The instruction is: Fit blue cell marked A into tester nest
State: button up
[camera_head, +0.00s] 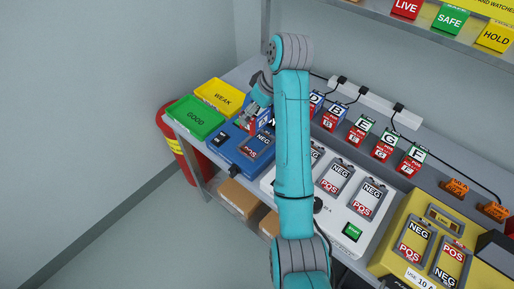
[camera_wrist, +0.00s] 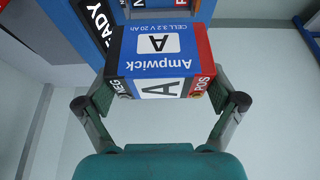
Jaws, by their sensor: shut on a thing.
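The blue cell marked A (camera_wrist: 158,62) has a black NEG end on the left and a red POS end on the right in the wrist view. My gripper (camera_wrist: 164,96) is shut on it, one finger at each end. In the head view my gripper (camera_head: 261,103) holds the cell (camera_head: 262,122) over the rear of a blue device (camera_head: 228,145) with a NEG/POS nest (camera_head: 256,147), which appears to be the tester. Part of its black label shows in the wrist view (camera_wrist: 96,18). My arm hides some of the area; whether the cell touches the device cannot be told.
Green GOOD tray (camera_head: 196,117) and yellow WEAK tray (camera_head: 220,97) stand at left. A white unit (camera_head: 335,213) with several nests and a yellow unit (camera_head: 408,262) stand to the right. Several lettered cells (camera_head: 359,131) stand behind, near a power strip (camera_head: 375,101).

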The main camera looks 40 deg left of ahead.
notch_tip(320, 180, down, 10)
jog(key=shift+r, duration=0.15)
dwell(0.4)
jog(key=o, duration=1.3)
